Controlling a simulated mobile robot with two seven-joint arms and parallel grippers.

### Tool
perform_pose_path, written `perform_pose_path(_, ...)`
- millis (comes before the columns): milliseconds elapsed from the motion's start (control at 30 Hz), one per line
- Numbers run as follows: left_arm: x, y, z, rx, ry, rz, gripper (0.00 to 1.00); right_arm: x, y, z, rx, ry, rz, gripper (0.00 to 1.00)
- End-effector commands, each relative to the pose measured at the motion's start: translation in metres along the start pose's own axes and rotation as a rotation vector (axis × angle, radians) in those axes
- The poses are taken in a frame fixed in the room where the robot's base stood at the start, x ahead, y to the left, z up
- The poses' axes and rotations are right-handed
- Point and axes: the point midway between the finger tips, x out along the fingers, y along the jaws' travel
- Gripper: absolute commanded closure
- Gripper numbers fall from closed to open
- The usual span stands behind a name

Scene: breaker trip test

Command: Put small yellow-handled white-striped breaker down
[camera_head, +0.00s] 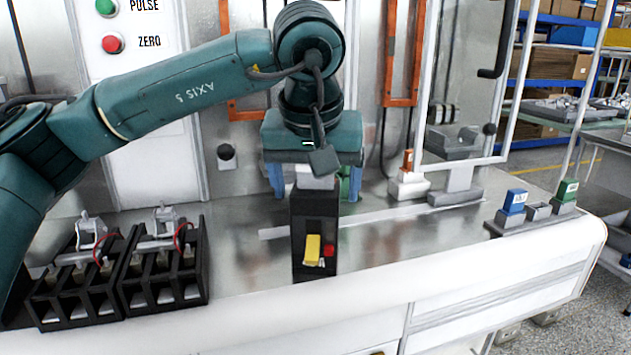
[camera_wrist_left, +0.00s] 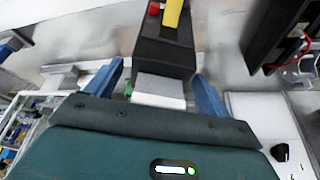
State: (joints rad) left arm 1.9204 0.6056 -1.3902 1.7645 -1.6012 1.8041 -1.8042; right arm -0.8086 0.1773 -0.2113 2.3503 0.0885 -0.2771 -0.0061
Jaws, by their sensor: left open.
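The small breaker (camera_head: 300,222) is a black upright block with a yellow handle (camera_head: 312,249) and a red button beside it. It appears to stand on the metal bench near its front edge. In the left wrist view the breaker (camera_wrist_left: 162,55) shows a light grey part and a white part at its end close to the gripper. My left gripper (camera_head: 315,185) is at the breaker's upper end. Its blue fingers are open on either side, and the left wrist view (camera_wrist_left: 158,72) shows gaps between fingers and breaker. My right gripper is not in view.
Black racks (camera_head: 165,285) with red wires stand at the left front of the bench (camera_head: 390,250). A white-and-orange piece (camera_head: 408,185) and a grey fixture (camera_head: 458,185) stand behind right. Blue and green blocks (camera_head: 514,201) sit far right. The bench between is mostly clear.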

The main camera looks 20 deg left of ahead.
Motion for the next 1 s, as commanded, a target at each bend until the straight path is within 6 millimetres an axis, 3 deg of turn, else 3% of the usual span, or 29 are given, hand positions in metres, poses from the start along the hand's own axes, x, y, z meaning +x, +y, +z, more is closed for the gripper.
perform_pose_path(267, -0.011, 0.0, -0.002, 0.0, 0.002, 0.002, 0.19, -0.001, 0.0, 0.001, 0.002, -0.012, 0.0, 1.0)
perform_pose_path(700, -0.099, 0.001, -0.002, 0.001, 0.001, 0.001, 0.19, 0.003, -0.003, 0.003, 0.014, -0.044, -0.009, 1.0)
perform_pose_path(1000, -0.123, 0.001, -0.001, 0.002, -0.001, 0.0, 0.19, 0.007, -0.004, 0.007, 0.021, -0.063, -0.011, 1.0)
